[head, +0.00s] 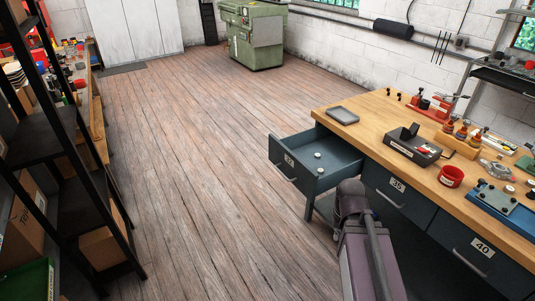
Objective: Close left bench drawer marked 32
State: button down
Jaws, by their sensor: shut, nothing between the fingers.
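The left bench drawer (283,170), a blue-grey drawer, is pulled out from the left end of the workbench (385,115). Its front has a bar handle and a small white label whose number is hard to read at this size. Two small pale round objects (318,155) lie inside it. My arm shows in front of the bench, just right of the open drawer, and hides part of the bench front. I cannot see my gripper's fingers in this view.
Two further drawers, marked 36 (397,184) and 40 (482,247), are shut. A black shelf rack (40,150) stands left. The wooden floor (200,170) between is clear.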

aim_at(293, 156)
jog(key=k, duration=0.6)
jog(key=u, duration=0.45)
jog(key=i, duration=1.6)
jog(key=u, duration=0.1)
